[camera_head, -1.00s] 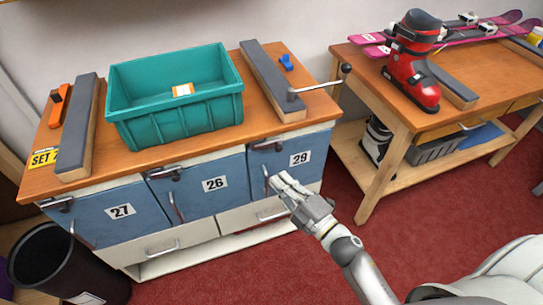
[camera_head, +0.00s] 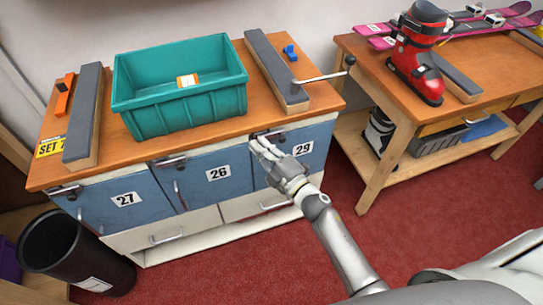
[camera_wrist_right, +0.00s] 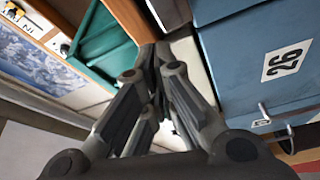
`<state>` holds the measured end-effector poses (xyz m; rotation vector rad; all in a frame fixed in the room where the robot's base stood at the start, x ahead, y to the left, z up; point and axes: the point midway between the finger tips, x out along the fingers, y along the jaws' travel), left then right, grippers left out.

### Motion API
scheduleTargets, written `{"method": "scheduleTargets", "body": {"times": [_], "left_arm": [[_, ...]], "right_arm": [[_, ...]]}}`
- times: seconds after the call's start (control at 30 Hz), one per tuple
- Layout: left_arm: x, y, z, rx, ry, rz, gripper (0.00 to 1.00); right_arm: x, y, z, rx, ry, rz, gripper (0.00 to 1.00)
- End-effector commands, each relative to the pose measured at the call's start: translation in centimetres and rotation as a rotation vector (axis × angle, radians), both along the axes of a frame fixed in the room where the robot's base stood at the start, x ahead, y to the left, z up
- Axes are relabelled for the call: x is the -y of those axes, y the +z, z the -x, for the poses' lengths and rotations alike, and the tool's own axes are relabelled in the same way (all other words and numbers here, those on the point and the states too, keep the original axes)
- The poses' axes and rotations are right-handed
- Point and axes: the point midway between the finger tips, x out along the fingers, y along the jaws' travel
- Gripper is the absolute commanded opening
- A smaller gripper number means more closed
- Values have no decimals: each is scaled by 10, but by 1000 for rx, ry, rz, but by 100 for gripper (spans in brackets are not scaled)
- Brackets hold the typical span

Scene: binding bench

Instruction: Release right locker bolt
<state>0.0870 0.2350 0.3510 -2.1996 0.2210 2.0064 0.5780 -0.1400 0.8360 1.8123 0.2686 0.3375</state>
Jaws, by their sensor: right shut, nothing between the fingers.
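The right locker door (camera_head: 318,137), blue with a number 29 label, is under the right end of the bench. Its dark bolt (camera_head: 268,133) is at the door's top edge, partly covered by my right gripper. My right gripper (camera_head: 259,146) is shut and empty, with its fingertips just below and in front of the bolt. I cannot tell whether they touch it. The wrist view shows the closed fingers (camera_wrist_right: 156,55) beside a blue locker front (camera_wrist_right: 255,60); the bolt cannot be made out there. My left gripper is not in view.
Locker doors 26 (camera_head: 203,184) and 27 (camera_head: 122,211) are to the left. A teal crate (camera_head: 190,112) and a grey-topped block with a crank lever (camera_head: 320,78) sit on the bench. A dark bin (camera_head: 60,258) stands at left. Red floor lies clear before the bench.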

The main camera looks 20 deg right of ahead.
Motion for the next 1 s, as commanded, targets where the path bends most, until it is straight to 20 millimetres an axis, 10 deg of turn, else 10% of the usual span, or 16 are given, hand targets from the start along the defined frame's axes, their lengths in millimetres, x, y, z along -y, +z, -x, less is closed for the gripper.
{"method": "scheduleTargets", "body": {"times": [1.0], "left_arm": [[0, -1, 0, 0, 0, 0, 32]], "right_arm": [[82, -12, 0, -3, -4, 6, 0]]}}
